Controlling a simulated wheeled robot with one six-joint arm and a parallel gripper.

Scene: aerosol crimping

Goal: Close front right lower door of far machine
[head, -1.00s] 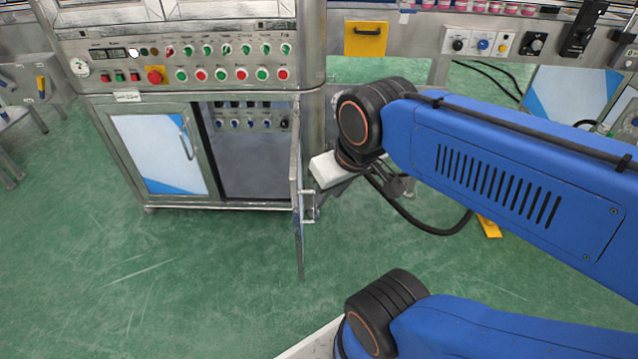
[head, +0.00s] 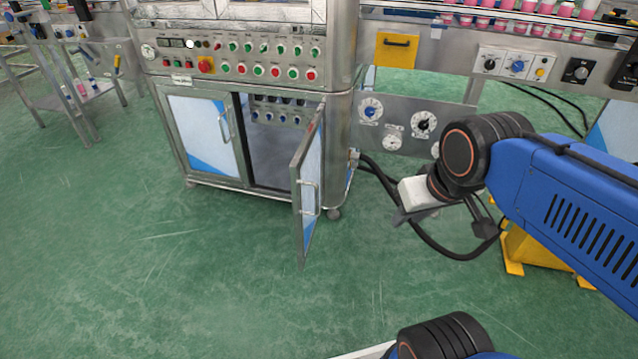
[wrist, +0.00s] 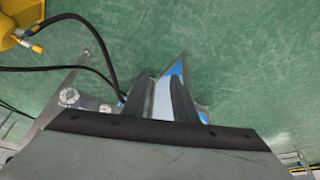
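The front right lower door (head: 308,185) of the machine (head: 250,75) stands open, swung outward towards me. It shows a metal frame, a white and blue panel and a vertical bar handle (head: 309,198). Behind it is the open dark compartment (head: 266,150). My gripper (head: 400,219) is right of the door, apart from it, with its fingers partly hidden in the head view. In the wrist view its two dark fingers (wrist: 160,84) are spread apart. A white and blue panel (wrist: 177,70), apparently the door, shows beyond and between them; I see no contact.
The left lower door (head: 203,135) is shut. A black hose (head: 440,250) loops below my wrist. A yellow stand (head: 540,250) is at the right, under the conveyor side. Green floor (head: 160,270) in front of the machine is clear.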

